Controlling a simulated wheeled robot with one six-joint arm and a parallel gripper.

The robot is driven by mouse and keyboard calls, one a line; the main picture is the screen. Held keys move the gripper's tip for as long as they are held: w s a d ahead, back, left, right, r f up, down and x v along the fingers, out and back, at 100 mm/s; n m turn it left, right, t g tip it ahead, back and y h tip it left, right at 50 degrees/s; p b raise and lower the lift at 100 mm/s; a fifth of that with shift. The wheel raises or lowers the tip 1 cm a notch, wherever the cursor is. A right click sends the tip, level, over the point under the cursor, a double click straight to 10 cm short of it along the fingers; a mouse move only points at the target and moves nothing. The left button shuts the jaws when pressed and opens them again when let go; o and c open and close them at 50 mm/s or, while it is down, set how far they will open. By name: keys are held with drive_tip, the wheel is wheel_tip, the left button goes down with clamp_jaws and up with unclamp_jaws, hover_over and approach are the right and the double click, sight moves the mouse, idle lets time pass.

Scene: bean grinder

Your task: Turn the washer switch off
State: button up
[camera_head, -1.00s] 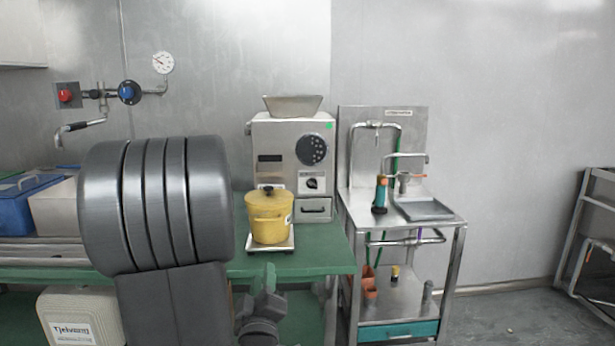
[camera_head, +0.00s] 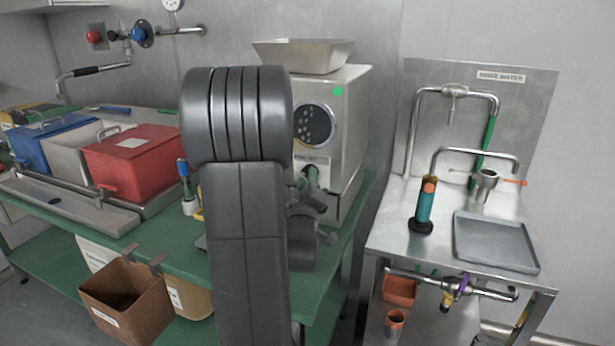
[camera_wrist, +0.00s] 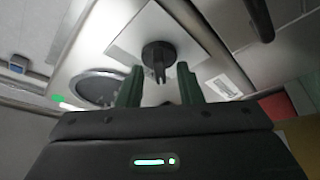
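A black rotary switch (camera_wrist: 158,56) sits on a light square plate (camera_wrist: 185,30) on the front of a metal machine (camera_head: 350,110) with a hopper on top. In the wrist view my gripper (camera_wrist: 160,86) is open, with its two dark green fingers on either side of the switch's lower part. The frames do not show clearly whether the fingers touch it. In the head view my gripper (camera_head: 311,177) is at the machine's front, below the round speckled dial (camera_head: 313,124), and hides most of the switch.
A rinse station (camera_head: 395,225) with a tray (camera_head: 495,240) and a teal-handled tool (camera_head: 425,205) stands to the right. Red (camera_head: 135,155) and blue (camera_head: 60,140) boxes are on the left. A brown bin (camera_head: 125,300) hangs at the green table's (camera_head: 160,245) front.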

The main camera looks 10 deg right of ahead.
drive_tip(key=shift+w+r, duration=0.2)
drive_tip(key=shift+w, duration=0.3)
drive_tip(key=shift+d, duration=0.1)
clamp_jaws()
